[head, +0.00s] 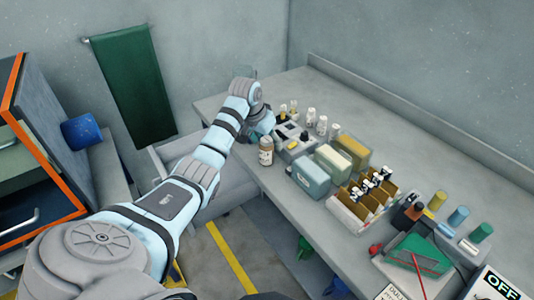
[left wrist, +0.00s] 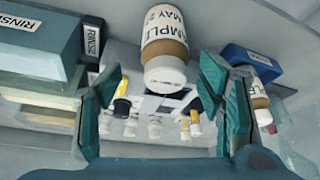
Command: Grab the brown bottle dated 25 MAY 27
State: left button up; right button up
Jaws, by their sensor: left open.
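A brown bottle (left wrist: 166,45) with a white cap and white label is in the left wrist view, just ahead of my left gripper (left wrist: 163,105) and between the lines of its fingers. Its label shows part of "SAMPLE" and "MAY 2"; the rest of the date is cut off. A second brown bottle (left wrist: 259,102) with a similar label lies right of the right finger; its date cannot be read. In the head view, one brown bottle (head: 266,152) stands upright near the table edge, beside my left gripper (head: 264,126), which the wrist partly hides. The gripper is open and empty.
A slotted rack (head: 350,212) and coloured cylinders (head: 457,218) are further right. A dark blue block (left wrist: 247,60) is by the second bottle.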

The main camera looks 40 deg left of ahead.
pick_arm(q)
jog(key=x, duration=0.3)
jog(key=b+x, duration=0.1)
jog(key=shift+w+a+f, duration=0.15)
jog(key=shift+a+f, duration=0.1)
jog(key=shift+r, duration=0.1)
jog(key=c, duration=1.3)
